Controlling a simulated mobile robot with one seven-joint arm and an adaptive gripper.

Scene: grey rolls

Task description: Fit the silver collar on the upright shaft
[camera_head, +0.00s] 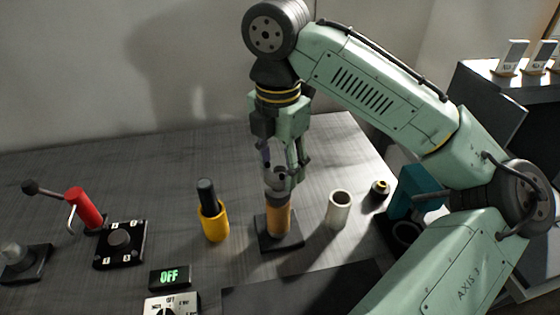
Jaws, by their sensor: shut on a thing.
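My gripper (279,177) points down near the middle of the table, its fingers shut on the silver collar (275,183). The collar is a small grey ring, partly hidden by the fingers. Directly below it stands the upright shaft (279,217), a copper-orange cylinder on a square dark base (292,240). The collar is at the shaft's top end and looks lined up with it. I cannot tell from this view whether it is around the shaft, resting on it or just above it.
A yellow holder (215,225) with a black handle stands left of the shaft. A cream hollow cylinder (337,212) and a small black-and-yellow part (379,189) stand right.

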